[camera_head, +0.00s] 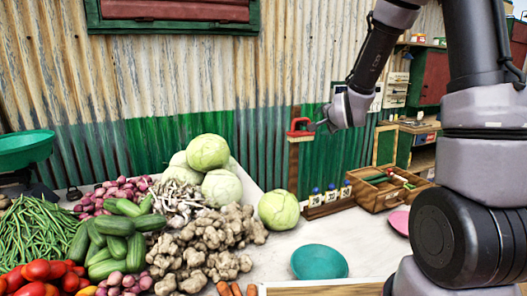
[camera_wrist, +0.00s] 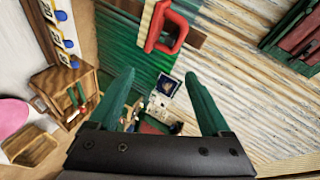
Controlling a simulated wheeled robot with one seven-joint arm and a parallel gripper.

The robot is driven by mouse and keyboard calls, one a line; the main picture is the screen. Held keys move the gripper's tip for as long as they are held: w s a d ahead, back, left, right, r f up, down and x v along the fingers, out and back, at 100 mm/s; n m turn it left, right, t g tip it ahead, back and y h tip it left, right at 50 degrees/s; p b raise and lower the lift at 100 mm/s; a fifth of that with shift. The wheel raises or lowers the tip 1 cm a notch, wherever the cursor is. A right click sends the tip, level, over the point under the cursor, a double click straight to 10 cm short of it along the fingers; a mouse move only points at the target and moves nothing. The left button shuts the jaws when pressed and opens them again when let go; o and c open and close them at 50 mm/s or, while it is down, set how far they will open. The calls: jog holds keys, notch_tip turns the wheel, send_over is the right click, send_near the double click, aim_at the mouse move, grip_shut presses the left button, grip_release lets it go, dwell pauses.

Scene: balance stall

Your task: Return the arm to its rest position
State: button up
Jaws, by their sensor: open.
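My gripper (camera_head: 320,124) hangs in the air before the corrugated wall, at the end of my raised arm in the head view. In the wrist view its two teal fingers (camera_wrist: 161,74) stand wide apart with nothing held between them. A red handle-like piece (camera_head: 299,128) is on a wooden post close to the left of my gripper in the head view. It also shows in the wrist view (camera_wrist: 166,27), beyond the fingertips; contact cannot be made out in the head view.
A white counter (camera_head: 272,262) below carries heaped vegetables, a loose cabbage (camera_head: 279,209), a teal dish (camera_head: 319,262) and a wooden box (camera_head: 376,196). A rack of blue-topped pieces (camera_head: 327,209) stands by the wall. A green scale pan (camera_head: 25,149) is at far left.

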jog(key=s+d+r+n+g, duration=0.1)
jog(key=s+r+n+g, duration=0.15)
jog(key=s+r, duration=0.35)
jog(key=s+d+r+n+g, duration=0.1)
jog(key=s+d+r+n, duration=0.2)
jog(key=s, duration=0.6)
jog(key=s+a+r+n+g+y, duration=0.1)
jog(key=s+r+n+g, duration=0.2)
jog(key=s, duration=1.4)
jog(key=shift+s+a+r+n, duration=0.15)
jog(key=shift+s+r+n, duration=0.15)
jog(key=shift+n, duration=0.25)
